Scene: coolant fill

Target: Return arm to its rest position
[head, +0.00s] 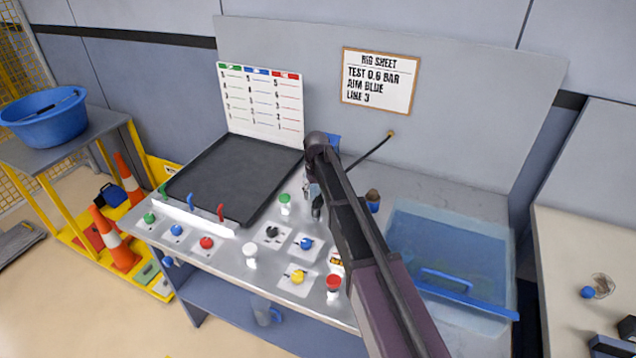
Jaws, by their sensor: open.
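My arm reaches up from the bottom of the head view to its elbow-like joint in front of the bench (220,242). My gripper (314,200) shows small just left of the arm, above the bench top, partly hidden by my arm links. It is open, and I see nothing held in it. Knobs on the bench front include a black one (272,232), a blue one (306,243) and a yellow one (298,276). Green (285,203), white (249,254) and red (333,285) capped pieces stand around them.
A black tray (235,172) lies at the bench's left, with coloured levers before it. A translucent blue basin (450,250) is at the right. A thin dark rod (370,150) slants behind my arm. A rig sheet (379,82) and a chart (262,98) stand behind.

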